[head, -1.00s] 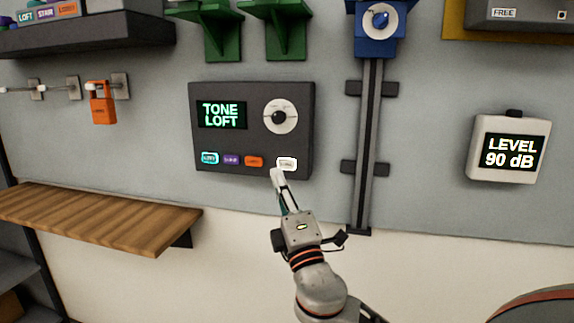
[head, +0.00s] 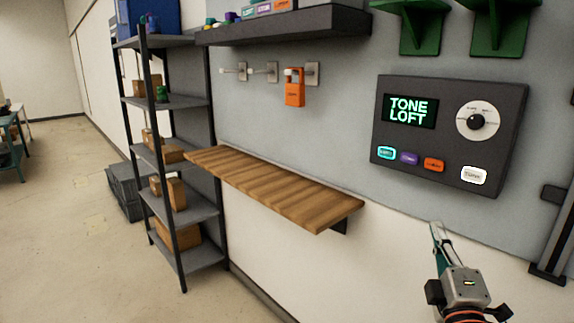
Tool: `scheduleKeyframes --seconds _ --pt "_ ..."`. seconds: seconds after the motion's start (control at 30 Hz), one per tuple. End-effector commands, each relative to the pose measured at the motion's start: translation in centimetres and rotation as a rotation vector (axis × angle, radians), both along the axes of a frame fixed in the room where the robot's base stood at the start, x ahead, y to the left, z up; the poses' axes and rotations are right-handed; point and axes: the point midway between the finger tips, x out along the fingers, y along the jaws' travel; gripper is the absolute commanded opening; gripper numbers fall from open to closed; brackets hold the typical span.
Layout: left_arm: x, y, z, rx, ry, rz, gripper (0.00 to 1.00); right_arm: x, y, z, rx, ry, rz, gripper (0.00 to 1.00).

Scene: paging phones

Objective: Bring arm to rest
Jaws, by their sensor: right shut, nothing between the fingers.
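My right gripper (head: 438,232) is at the lower right of the head view, pointing up toward the wall. Its fingers are together with nothing between them. It is below the dark panel (head: 392,164) and apart from its buttons. The panel's screen (head: 411,110) reads "TONE LOFT" in green. Beside it is a white dial with a black knob (head: 476,122). Along its lower edge are a cyan button (head: 386,153), a purple button (head: 409,158), an orange button (head: 434,165) and a white button (head: 474,175). My left gripper is not in view.
A wooden shelf (head: 275,185) juts from the wall left of my gripper. A dark ledge (head: 290,27) is above it, with an orange padlock-like tag (head: 295,92) on a hook between. A metal rack (head: 180,212) with boxes stands further left. Floor (head: 70,240) at left is open.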

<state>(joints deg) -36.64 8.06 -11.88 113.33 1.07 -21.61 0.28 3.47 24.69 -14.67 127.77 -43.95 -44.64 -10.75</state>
Motion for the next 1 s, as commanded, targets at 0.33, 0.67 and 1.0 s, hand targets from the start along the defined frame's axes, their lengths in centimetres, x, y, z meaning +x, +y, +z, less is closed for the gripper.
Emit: scheduleKeyframes --seconds 0.33,0.67,1.0 --pt "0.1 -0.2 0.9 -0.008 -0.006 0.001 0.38 -5.1 5.4 -23.5 0.534 0.445 0.196 0.0" --pt "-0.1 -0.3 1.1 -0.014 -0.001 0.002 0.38 -18.3 11.2 -39.7 1.141 0.742 0.18 0.0" --pt "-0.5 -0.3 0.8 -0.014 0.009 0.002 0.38 -25.1 13.4 -44.3 1.424 0.812 0.11 0.0"
